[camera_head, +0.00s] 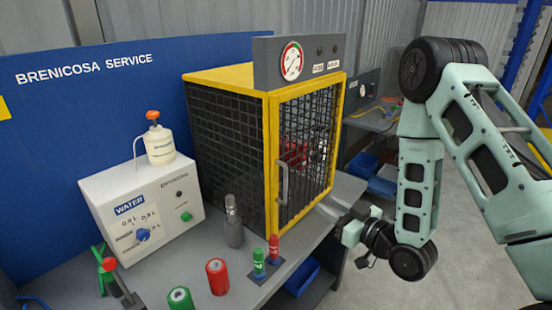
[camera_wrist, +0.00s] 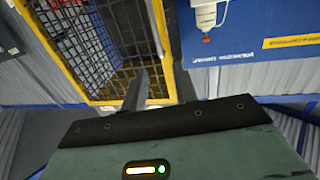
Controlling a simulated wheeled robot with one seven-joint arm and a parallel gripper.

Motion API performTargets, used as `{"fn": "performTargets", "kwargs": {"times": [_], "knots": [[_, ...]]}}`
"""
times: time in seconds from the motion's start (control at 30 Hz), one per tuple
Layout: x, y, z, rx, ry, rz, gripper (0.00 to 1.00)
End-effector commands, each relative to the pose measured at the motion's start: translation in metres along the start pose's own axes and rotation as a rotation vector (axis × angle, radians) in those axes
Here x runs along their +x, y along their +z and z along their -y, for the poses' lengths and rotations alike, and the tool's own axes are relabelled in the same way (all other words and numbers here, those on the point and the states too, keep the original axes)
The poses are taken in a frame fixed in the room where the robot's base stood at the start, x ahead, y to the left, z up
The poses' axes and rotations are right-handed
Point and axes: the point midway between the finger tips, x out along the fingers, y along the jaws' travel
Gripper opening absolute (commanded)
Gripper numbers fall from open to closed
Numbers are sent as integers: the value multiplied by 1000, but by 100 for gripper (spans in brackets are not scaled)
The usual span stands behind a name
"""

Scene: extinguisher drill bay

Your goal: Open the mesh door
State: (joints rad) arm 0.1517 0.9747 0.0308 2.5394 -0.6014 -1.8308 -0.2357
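The mesh door (camera_head: 305,150) is the yellow-framed front of a black mesh cage (camera_head: 228,140) on the bench. It looks shut, with a grey vertical handle (camera_head: 283,184) on its left side. Red items (camera_head: 296,153) show behind the mesh. My gripper (camera_head: 347,232) is in front of the cage, to the right of the handle and apart from it. In the wrist view the cage appears upside down, with its yellow frame and mesh (camera_wrist: 95,45) beyond my gripper (camera_wrist: 160,85). The two fingers stand apart with nothing between them. The handle is not clear there.
A white water unit (camera_head: 143,212) with a bottle (camera_head: 160,142) stands left of the cage. Floor at right is clear.

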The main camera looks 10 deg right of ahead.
Motion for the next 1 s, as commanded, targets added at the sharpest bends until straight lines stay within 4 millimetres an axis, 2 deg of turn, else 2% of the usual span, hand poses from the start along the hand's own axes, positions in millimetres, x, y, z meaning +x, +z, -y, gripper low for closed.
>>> {"fn": "performTargets", "kwargs": {"times": [0.17,0.77,0.83,1.0], "knots": [[-4,-4,-6,6,15,-38,29],[24,-2,-5,5,12,-40,29],[33,-10,-5,6,12,-38,29],[63,-12,-5,7,11,-37,29]]}}
